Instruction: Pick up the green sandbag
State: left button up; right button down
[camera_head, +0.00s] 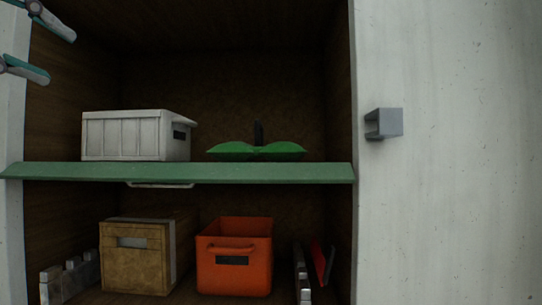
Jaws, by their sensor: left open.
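The green sandbag (256,151) lies on the upper green shelf, right of a white bin. It is low and wide, with a dark upright strap or handle at its middle. My left gripper (58,49) is at the top left corner of the head view, with two grey and teal fingers spread apart. It is open and empty, up and to the left of the sandbag and well apart from it. My right gripper is not in view.
A white bin (125,136) stands on the green shelf (190,172), left of the sandbag. Below are a brown box (133,272), an orange crate (234,276) and some grey and red items. A pale panel with a grey handle (384,123) is at right.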

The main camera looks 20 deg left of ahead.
aim_at(232, 151)
jog(key=i+l, duration=0.1)
jog(key=i, duration=1.35)
